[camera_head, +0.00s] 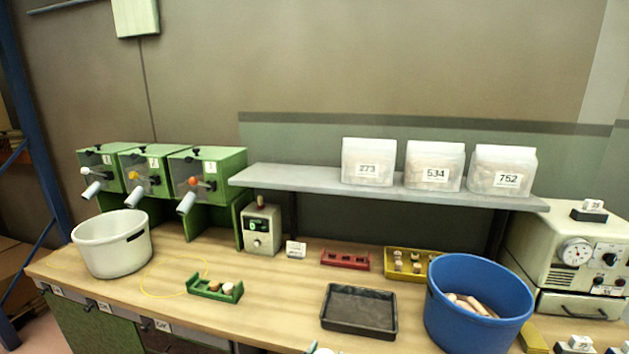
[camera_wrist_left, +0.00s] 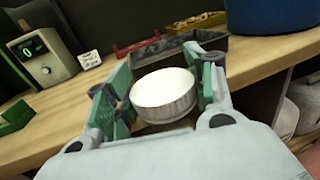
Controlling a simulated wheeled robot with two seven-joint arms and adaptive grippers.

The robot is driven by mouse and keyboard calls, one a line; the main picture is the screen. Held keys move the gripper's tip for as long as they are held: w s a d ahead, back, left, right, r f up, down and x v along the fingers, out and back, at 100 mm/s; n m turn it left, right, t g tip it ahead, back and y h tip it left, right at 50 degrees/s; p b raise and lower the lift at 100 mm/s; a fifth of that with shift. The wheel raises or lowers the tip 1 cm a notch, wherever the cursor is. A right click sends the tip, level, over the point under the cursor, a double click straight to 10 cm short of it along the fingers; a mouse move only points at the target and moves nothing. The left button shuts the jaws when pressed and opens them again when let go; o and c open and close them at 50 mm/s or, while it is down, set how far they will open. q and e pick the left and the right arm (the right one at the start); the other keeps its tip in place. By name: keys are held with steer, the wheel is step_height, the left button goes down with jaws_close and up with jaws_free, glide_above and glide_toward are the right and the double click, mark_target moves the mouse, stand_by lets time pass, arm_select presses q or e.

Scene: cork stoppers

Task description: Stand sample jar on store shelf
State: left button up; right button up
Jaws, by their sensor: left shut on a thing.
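My left gripper (camera_wrist_left: 160,85) is shut on a sample jar (camera_wrist_left: 163,92) in the left wrist view. The jar has a round white ribbed lid that faces the camera; its body below is mostly hidden. It is held off the table near the bench front edge. In the head view only a small pale bit shows at the bottom edge, and I cannot tell if it is the jar or the gripper. The grey store shelf (camera_head: 290,180) runs above the back of the bench, its left part bare. My right gripper is not in view.
Three bags, such as the one marked 752 (camera_head: 503,171), stand on the shelf's right part. Green dispensers (camera_head: 215,165) adjoin its left end. A blue tub (camera_head: 478,310), black tray (camera_head: 358,312), white pot (camera_head: 110,245) and meter (camera_head: 262,232) stand on the bench (camera_head: 290,285).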

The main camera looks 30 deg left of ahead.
arm_select(q)
step_height(320, 180, up, 3)
steer(key=shift+f+p, duration=0.2)
steer(key=shift+p, duration=0.7)
steer(key=shift+r+p, duration=0.5)
steer(key=shift+w+a+r, duration=0.1)
steer(key=shift+w+r, duration=0.1)
steer(key=shift+w, duration=0.1)
steer(key=w+a+r+m+g+h, duration=0.1)
steer(key=w+a+r+m+h, duration=0.3)
steer(key=w+r, duration=0.5)
steer(key=w+a+r+m+g+h, duration=0.1)
steer(key=w+a+r+h, duration=0.5)
steer(key=r, duration=0.6)
steer(key=a+r, duration=0.4)
steer(key=r, duration=0.9)
steer(key=a+r+m, duration=0.1)
steer(key=a+r, duration=0.3)
steer(key=r, duration=1)
steer(key=shift+a+r+g+y, duration=0.2)
steer(key=shift+g+y, duration=0.1)
steer(key=shift+y, duration=0.1)
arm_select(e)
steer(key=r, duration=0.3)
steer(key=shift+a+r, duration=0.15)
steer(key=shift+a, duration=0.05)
